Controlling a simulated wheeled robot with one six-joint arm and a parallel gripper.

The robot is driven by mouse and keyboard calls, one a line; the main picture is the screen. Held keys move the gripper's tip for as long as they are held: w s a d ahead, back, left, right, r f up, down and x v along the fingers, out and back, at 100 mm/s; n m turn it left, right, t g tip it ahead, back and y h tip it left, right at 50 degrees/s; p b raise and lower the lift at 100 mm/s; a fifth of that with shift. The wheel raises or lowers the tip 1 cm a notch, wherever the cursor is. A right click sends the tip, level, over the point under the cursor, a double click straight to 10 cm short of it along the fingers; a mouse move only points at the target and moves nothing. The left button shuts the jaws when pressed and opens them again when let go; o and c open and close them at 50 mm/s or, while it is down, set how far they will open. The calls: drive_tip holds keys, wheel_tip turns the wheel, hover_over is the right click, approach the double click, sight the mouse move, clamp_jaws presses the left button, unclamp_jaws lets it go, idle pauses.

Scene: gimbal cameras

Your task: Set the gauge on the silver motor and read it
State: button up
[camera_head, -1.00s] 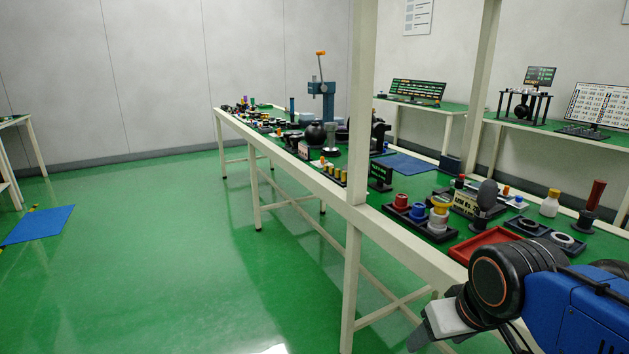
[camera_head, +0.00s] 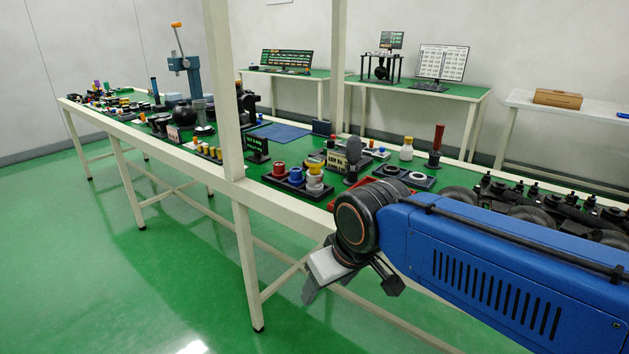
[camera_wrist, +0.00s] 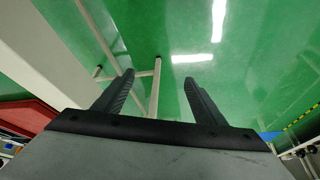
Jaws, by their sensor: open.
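My gripper (camera_head: 350,285) hangs beside the near edge of the long green-topped bench in the head view, below the level of its top. In the wrist view my gripper (camera_wrist: 162,85) has its two dark fingers spread apart with nothing between them, over the green floor. I cannot pick out a silver motor or a gauge for certain. A row of dark machine parts with round grey discs (camera_head: 525,212) lies on the bench at the right, partly hidden behind my blue arm.
The long bench (camera_head: 262,186) carries colored cups (camera_head: 295,175), a red tray (camera_head: 345,192), a blue mat (camera_head: 280,131) and a press (camera_head: 185,65). A white post (camera_head: 222,90) rises at its near edge. The floor at left is clear.

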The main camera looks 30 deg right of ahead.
idle(0.8)
drive_tip(key=o, duration=0.9)
drive_tip(key=shift+w+r, duration=0.25)
drive_tip(key=shift+r, duration=0.1)
drive_tip(key=w+d+r+m+g, duration=0.1)
drive_tip(key=w+d+r+m, duration=0.2)
drive_tip(key=w+r, duration=0.5)
drive_tip(key=w+d+r+m+g, duration=0.1)
drive_tip(key=w+d+r+m, duration=0.15)
drive_tip(key=w+r, duration=0.65)
drive_tip(key=w+d+r+m+g, duration=0.3)
drive_tip(key=w+d+r+m, duration=0.65)
drive_tip(key=w+r, duration=0.45)
drive_tip(key=shift+n, duration=0.5)
drive_tip(key=f, duration=0.3)
drive_tip(key=s+f, duration=0.1)
drive_tip(key=f, duration=0.5)
drive_tip(key=shift+s+d, duration=0.15)
drive_tip(key=shift+d, duration=0.2)
